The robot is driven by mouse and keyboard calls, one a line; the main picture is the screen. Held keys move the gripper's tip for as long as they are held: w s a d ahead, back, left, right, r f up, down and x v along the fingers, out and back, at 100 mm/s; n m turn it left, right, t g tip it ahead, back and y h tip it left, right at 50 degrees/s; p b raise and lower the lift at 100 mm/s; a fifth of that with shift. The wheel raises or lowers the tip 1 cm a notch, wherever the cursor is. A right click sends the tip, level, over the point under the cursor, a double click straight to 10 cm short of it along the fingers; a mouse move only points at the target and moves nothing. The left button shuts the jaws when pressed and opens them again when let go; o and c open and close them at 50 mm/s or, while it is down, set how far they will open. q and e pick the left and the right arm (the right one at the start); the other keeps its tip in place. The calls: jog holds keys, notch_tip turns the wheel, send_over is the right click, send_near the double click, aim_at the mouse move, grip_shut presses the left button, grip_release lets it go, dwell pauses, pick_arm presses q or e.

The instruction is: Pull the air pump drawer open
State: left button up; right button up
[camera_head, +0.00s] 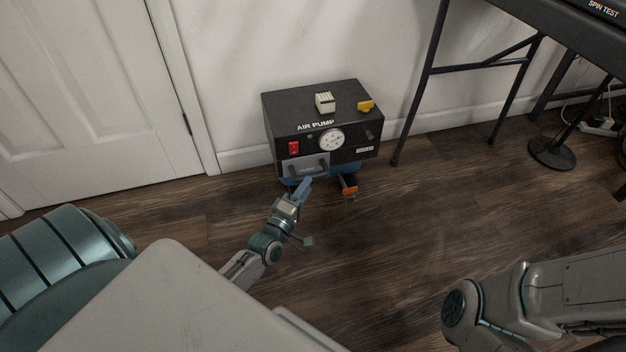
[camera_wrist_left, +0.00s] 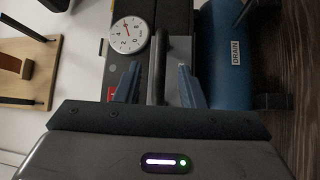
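The air pump (camera_head: 318,125) is a black box on the floor against the wall, with a round white gauge (camera_head: 332,139) and a red switch. Its grey drawer (camera_head: 309,163) is low on the left of the front and looks shut. My left gripper (camera_head: 304,184) is at the drawer's front, its blue fingers reaching up to it. In the left wrist view, a dark bar-shaped handle (camera_wrist_left: 158,70) stands between the spread fingers (camera_wrist_left: 157,80), with gaps on both sides. The finger tips partly hide the drawer front. My right gripper is out of view.
A blue tank (camera_wrist_left: 222,60) marked DRAIN lies under the pump, close beside one finger. An orange-ended part (camera_head: 349,191) sticks out at the pump's lower right. Black table legs (camera_head: 420,85) stand to the right. The floor before the pump is clear.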

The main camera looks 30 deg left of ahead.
aim_at(313, 175)
pick_arm(q)
jog(key=w, duration=0.3)
jog(key=w+b, duration=0.1)
jog(key=w, duration=0.1)
jog(key=shift+a+r, duration=0.15)
jog(key=shift+r, duration=0.1)
grip_shut()
